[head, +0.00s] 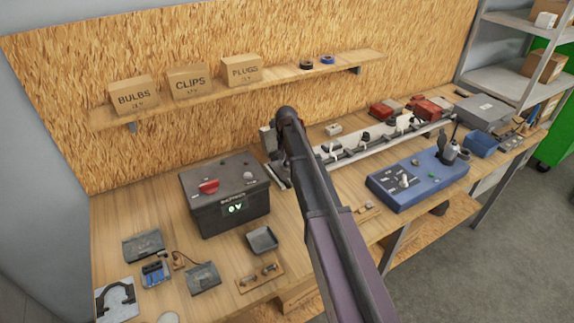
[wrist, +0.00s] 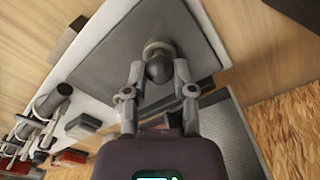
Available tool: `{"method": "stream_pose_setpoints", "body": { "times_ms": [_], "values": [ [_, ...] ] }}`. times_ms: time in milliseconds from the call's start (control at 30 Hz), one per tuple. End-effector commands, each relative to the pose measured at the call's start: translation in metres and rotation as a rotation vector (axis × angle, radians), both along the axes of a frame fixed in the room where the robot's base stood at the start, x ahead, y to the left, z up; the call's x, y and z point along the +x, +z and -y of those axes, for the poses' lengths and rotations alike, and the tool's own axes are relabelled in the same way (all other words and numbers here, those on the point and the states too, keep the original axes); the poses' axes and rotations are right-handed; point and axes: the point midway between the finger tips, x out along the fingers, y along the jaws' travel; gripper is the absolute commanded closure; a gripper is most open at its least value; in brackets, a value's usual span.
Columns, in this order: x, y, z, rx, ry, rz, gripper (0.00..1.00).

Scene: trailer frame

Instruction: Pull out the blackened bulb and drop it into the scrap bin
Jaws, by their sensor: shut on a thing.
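In the wrist view, my gripper (wrist: 159,78) has its two fingers closed on either side of a dark, rounded bulb (wrist: 157,66). A round, lighter metal collar (wrist: 156,46) shows at the bulb's far end, against a grey plate (wrist: 105,62). I cannot tell whether the bulb is seated in the collar or free of it. In the head view my own arm hides the gripper and bulb. No bin there is clearly marked as scrap; a small grey tray (head: 262,240) and a blue open bin (head: 481,144) stand on the bench.
A black battery box (head: 226,197) stands left of my arm, and a blue test box (head: 417,180) right of it. A long rail (head: 372,143) with fittings runs behind. A shelf (head: 293,76) with labelled boxes hangs above. Small parts lie at the front left.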

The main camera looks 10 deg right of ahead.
Motion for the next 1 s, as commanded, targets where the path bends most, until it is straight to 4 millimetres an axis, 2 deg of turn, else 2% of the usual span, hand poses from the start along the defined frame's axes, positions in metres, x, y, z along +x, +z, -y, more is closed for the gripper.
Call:
{"method": "stream_pose_setpoints", "body": {
  "times_ms": [1000],
  "values": [
    [0.000, 0.028, 0.000, 0.000, -0.001, 0.000, 0.88]
  ]
}}
